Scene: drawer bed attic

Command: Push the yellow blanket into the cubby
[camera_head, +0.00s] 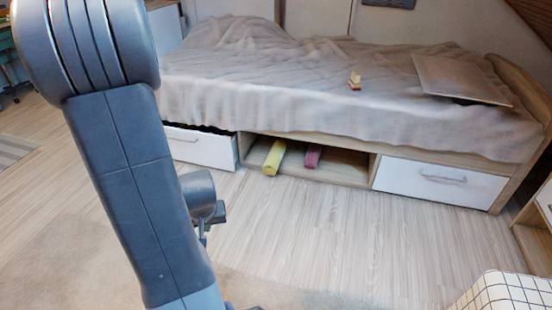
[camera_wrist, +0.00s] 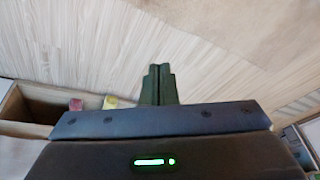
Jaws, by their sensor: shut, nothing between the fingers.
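The yellow blanket (camera_head: 274,157) is a roll lying lengthwise in the open cubby (camera_head: 345,178) under the bed, toward its left side. Its near end is around the cubby's front edge; I cannot tell whether it sticks out. It also shows in the wrist view (camera_wrist: 110,101), small and partly hidden behind my gripper body. My gripper (camera_wrist: 158,70) is shut and empty, above the wood floor and apart from the blanket. In the head view, the fingers are mostly hidden by my arm.
A pink roll (camera_head: 312,157) lies in the cubby right of the yellow one. The left drawer (camera_head: 200,150) stands slightly out; the right drawer (camera_head: 440,181) looks closed. A checked item (camera_head: 505,292) is at the lower right. Floor before the cubby is clear.

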